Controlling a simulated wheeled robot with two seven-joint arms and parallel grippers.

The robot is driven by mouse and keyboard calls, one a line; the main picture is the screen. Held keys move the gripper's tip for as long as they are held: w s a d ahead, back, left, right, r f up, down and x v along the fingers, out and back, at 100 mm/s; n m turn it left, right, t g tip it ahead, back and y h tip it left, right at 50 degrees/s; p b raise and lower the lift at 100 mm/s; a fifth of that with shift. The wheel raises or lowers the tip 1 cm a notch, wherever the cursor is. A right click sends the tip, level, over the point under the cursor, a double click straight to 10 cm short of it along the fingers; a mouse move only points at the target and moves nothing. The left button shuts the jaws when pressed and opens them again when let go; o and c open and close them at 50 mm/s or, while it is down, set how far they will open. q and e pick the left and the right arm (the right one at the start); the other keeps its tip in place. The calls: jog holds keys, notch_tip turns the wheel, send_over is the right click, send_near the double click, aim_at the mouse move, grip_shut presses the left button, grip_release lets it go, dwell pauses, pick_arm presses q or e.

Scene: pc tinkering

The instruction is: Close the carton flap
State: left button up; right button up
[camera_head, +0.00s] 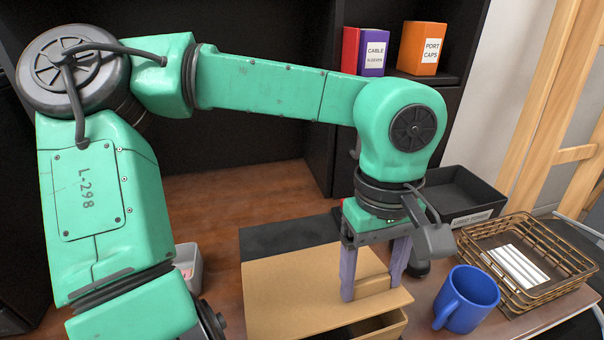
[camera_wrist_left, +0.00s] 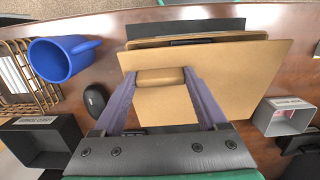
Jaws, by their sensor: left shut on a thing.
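The tan cardboard carton (camera_head: 290,290) stands on the desk in front of me, with a dark opening at its lower right edge in the head view. Its broad flap panel (camera_wrist_left: 235,75) also shows in the left wrist view. My left gripper (camera_head: 372,287) points down at the carton's right part. Its two purple fingers are shut on a tan tab-like piece of the flap (camera_wrist_left: 160,77), which lies between the fingertips in the wrist view. The flap looks partly raised, but its exact angle is hard to tell. My right gripper is not in view.
A blue mug (camera_head: 466,298) stands right of the carton, beside a wire basket (camera_head: 545,290) with white items. A black tray (camera_head: 455,185) is behind. A black mouse (camera_wrist_left: 95,100) lies near the carton. A grey bin (camera_head: 188,262) is on the left. Shelves stand behind.

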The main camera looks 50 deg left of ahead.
aim_at(372, 295)
pick_arm(q)
jog(key=shift+s+d+f+b, duration=0.1)
jog(key=shift+d+f+b, duration=0.1)
jog(key=shift+f+b, duration=0.3)
jog(key=shift+s+d+f+b, duration=0.15)
jog(key=shift+f+b, duration=0.2)
jog(key=shift+f, duration=0.2)
jog(key=shift+w+f+y, duration=0.1)
jog(key=shift+y, duration=0.2)
jog(key=shift+d+f+t+b, duration=0.15)
jog(key=shift+f+t+b, duration=0.15)
jog(key=shift+f+b, duration=0.3)
jog(key=shift+r, duration=0.1)
jog(key=o, duration=0.7)
jog(key=shift+c, duration=0.2)
